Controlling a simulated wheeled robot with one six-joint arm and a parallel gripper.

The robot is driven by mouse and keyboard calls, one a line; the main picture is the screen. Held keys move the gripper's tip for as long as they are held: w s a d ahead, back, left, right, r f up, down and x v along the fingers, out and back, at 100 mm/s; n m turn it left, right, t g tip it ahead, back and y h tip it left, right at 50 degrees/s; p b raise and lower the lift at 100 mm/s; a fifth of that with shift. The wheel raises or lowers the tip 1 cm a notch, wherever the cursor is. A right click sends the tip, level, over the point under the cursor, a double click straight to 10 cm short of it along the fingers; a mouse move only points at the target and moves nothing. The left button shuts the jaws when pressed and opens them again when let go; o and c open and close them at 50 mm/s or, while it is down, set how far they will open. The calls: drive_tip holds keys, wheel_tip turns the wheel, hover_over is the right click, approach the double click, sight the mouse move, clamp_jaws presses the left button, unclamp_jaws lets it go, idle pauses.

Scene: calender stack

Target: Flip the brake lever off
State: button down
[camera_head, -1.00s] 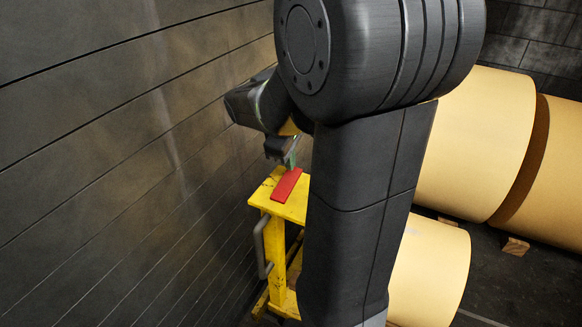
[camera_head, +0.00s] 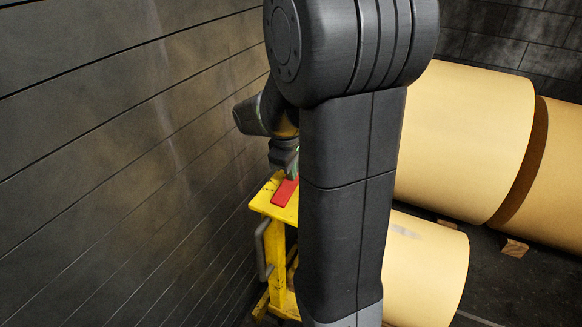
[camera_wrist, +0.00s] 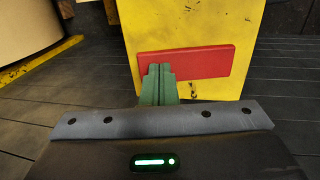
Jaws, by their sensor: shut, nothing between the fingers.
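The red brake lever (camera_head: 284,194) is a flat bar on the yellow top of a stand (camera_head: 263,201). In the wrist view the lever (camera_wrist: 206,62) lies across the yellow surface (camera_wrist: 185,22), roughly sideways in the picture. My gripper (camera_wrist: 160,70) has green fingers, shut together with nothing between them. The fingertips overlap the lever's lower edge, left of its middle. I cannot tell whether they touch it. In the head view my gripper (camera_head: 291,171) is just over the lever's far end, which is partly hidden.
A dark plank wall (camera_head: 110,160) runs close along the left. A grey handle (camera_head: 261,250) sticks out from the stand's left side. Wooden chocks (camera_head: 515,247) lie on the floor.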

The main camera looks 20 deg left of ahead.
drive_tip(key=shift+w+g+p, duration=0.2)
drive_tip(key=shift+g+p, duration=0.3)
drive_tip(key=shift+p, duration=0.65)
drive_tip(key=p, duration=0.1)
drive_tip(key=g+p, duration=0.1)
drive_tip(key=shift+w+d+g+p, duration=0.1)
drive_tip(key=shift+w+g+p, duration=0.2)
drive_tip(key=shift+p, duration=0.1)
drive_tip(key=shift+w+f+g+y+p, duration=0.3)
drive_tip(key=shift+f+g+p, duration=0.25)
drive_tip(key=shift+g, duration=0.25)
drive_tip(key=shift+w+f, duration=0.1)
drive_tip(key=shift+f, duration=0.1)
wheel_tip(320, 180, up, 14)
drive_tip(key=w, duration=0.2)
drive_tip(key=shift+d+f+b, duration=0.15)
drive_tip(key=shift+d+b, duration=0.05)
drive_tip(key=shift+b, duration=0.15)
drive_tip(key=shift+w+f, duration=0.1)
